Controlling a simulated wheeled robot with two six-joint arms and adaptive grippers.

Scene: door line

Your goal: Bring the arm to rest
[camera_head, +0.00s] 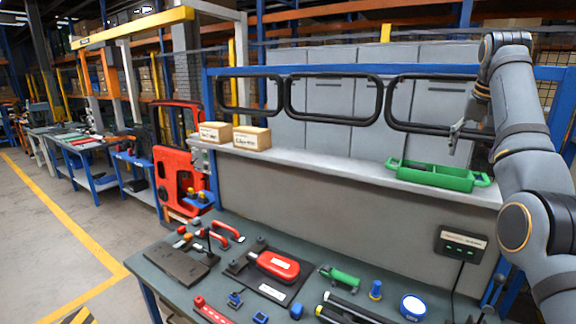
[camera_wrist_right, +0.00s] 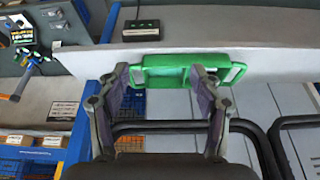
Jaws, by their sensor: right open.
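My right arm (camera_head: 525,150) comes in at the right edge of the head view, raised and bent, with its wrist at the top. My right gripper (camera_head: 455,138) hangs from it above the shelf, near the green tray (camera_head: 438,176). In the right wrist view the right gripper (camera_wrist_right: 160,78) is open, with nothing between its fingers. The green tray also shows there (camera_wrist_right: 165,70), beyond the fingertips; I cannot tell the exact gap. My left gripper is not in view.
Black frames (camera_head: 333,98) hang behind the shelf (camera_head: 330,166). Two cardboard boxes (camera_head: 252,138) stand on its left. A black control box (camera_head: 461,243) is on the panel.

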